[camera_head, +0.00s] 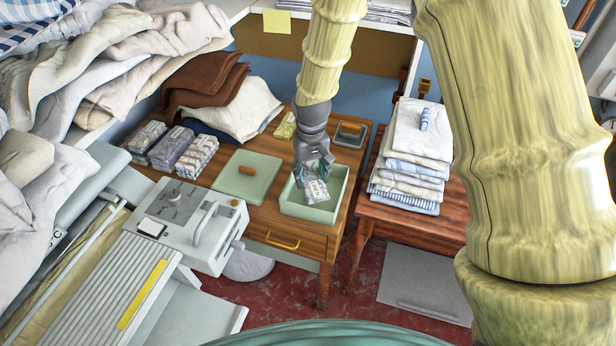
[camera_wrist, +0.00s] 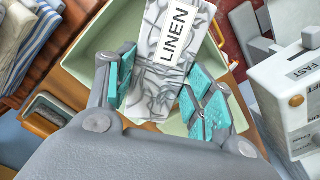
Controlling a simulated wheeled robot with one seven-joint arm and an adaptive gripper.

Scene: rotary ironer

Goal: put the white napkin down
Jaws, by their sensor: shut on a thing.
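My gripper (camera_head: 313,170) is shut on a white-and-grey patterned packet (camera_head: 317,191) with a white label. In the wrist view the packet (camera_wrist: 165,75) shows the label word LINEN and sits between the teal finger pads of my gripper (camera_wrist: 165,88). I cannot tell whether it is the white napkin. The packet hangs tilted over an open pale green box (camera_head: 296,209), its lower end at or below the rim. The box also shows behind it in the wrist view (camera_wrist: 93,60). Whether the packet touches the box floor is hidden.
The green lid (camera_head: 262,188) lies left of the box on the wooden table (camera_head: 216,176). Several banded bundles (camera_head: 172,147) and a crumpled white cloth (camera_head: 243,108) lie farther left. A small dark tray (camera_head: 350,134) is behind. Folded linens (camera_head: 410,165) stand right; the ironer (camera_head: 190,225) is front left.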

